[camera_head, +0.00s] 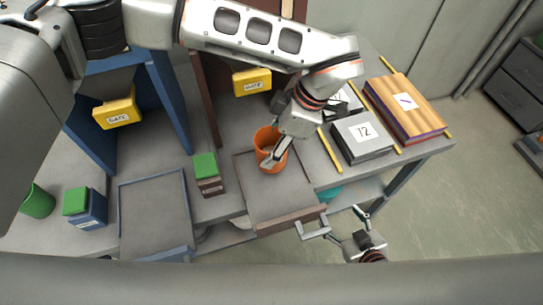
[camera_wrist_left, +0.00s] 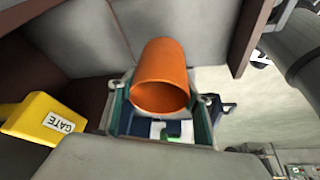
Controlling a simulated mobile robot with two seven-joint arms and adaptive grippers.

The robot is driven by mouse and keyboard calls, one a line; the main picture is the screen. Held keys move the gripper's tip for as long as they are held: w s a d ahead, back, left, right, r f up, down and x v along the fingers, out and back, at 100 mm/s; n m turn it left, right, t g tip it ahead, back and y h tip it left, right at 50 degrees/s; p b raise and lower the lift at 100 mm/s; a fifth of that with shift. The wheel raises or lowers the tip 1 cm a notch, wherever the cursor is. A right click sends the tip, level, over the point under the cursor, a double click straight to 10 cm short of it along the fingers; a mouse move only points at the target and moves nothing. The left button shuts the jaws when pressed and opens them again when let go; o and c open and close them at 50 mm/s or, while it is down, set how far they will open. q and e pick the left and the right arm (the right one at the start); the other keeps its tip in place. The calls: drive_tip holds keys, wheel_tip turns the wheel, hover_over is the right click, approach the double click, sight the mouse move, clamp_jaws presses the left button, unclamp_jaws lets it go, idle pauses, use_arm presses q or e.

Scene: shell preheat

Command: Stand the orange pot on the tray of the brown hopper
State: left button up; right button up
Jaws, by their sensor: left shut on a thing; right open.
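The orange pot (camera_head: 264,138) is in my left gripper (camera_head: 274,157), which is shut on it from the right side in the head view. The pot also shows large in the left wrist view (camera_wrist_left: 165,70). In the head view it overlaps the back edge of the brown hopper's tray (camera_head: 262,200); whether it touches the tray I cannot tell. The brown hopper (camera_head: 205,90) stands behind, with a yellow gate (camera_head: 252,82) that also shows in the left wrist view (camera_wrist_left: 42,118). My right gripper (camera_head: 338,222) is open and empty by the tray's front right corner.
A blue hopper's tray (camera_head: 155,210) lies left, with a yellow gate (camera_head: 118,112) behind. Green-topped brown (camera_head: 207,175) and blue (camera_head: 85,207) blocks and a green pot (camera_head: 38,201) stand left. A box marked 12 (camera_head: 362,137) and a wooden-topped stack (camera_head: 404,108) stand right.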

use_arm(q)
drive_tip(key=shift+f, duration=2.75)
drive_tip(key=shift+f, duration=0.2)
drive_tip(key=o, duration=1.3)
drive_tip(key=shift+c, duration=0.2)
drive_tip(key=v, duration=1.2)
drive_tip(key=shift+r+b, duration=0.25)
drive_tip(key=shift+b, duration=0.15)
